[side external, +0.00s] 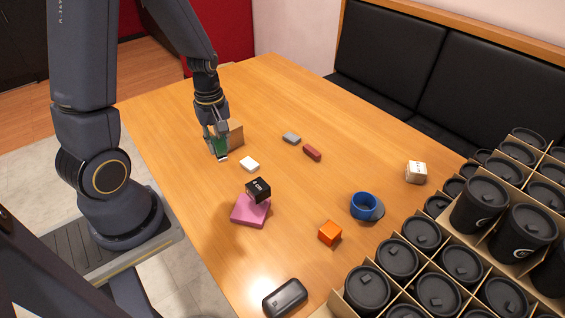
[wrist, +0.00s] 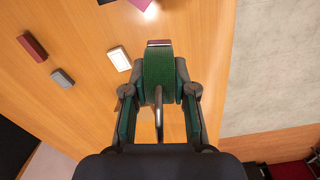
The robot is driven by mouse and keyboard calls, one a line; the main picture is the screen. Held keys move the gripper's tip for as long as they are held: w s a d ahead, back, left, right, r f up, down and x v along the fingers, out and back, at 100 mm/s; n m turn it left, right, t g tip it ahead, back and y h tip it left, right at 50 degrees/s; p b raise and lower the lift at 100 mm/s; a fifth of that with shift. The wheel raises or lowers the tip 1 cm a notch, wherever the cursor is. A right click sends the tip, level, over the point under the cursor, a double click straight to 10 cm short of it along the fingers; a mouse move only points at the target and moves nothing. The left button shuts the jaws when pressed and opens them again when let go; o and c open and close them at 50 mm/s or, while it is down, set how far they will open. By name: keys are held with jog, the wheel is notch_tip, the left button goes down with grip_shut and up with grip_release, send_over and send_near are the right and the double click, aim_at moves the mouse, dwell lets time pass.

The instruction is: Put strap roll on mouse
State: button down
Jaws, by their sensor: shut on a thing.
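A green strap roll (wrist: 158,70) sits between my fingers in the wrist view, with a thin loop hanging below it. My gripper (wrist: 160,92) is shut on it. In the side view my gripper (side external: 217,143) is low at the far left part of the table, and the green roll (side external: 221,146) is partly hidden by the fingers. I cannot tell whether the roll touches the table. A black rounded object (side external: 285,298), which looks like the mouse, lies at the table's near edge, well away from my gripper.
A brown block (side external: 236,134) stands just behind my gripper. A white block (side external: 249,164), a black box (side external: 258,189) on a pink block (side external: 250,211), an orange cube (side external: 330,233) and a blue ring-shaped cup (side external: 363,206) are on the table (side external: 190,200). Lidded black cups in cartons fill the right.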

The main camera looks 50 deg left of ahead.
jog(key=w+d+m, duration=0.3)
jog(key=d, duration=0.9)
jog(key=m, duration=0.4)
send_over(285, 296)
notch_tip(285, 296, down, 12)
jog(key=shift+f, duration=0.5)
jog(key=shift+f, duration=0.15)
jog(key=c, duration=0.9)
grip_release()
jog(key=shift+c, duration=0.2)
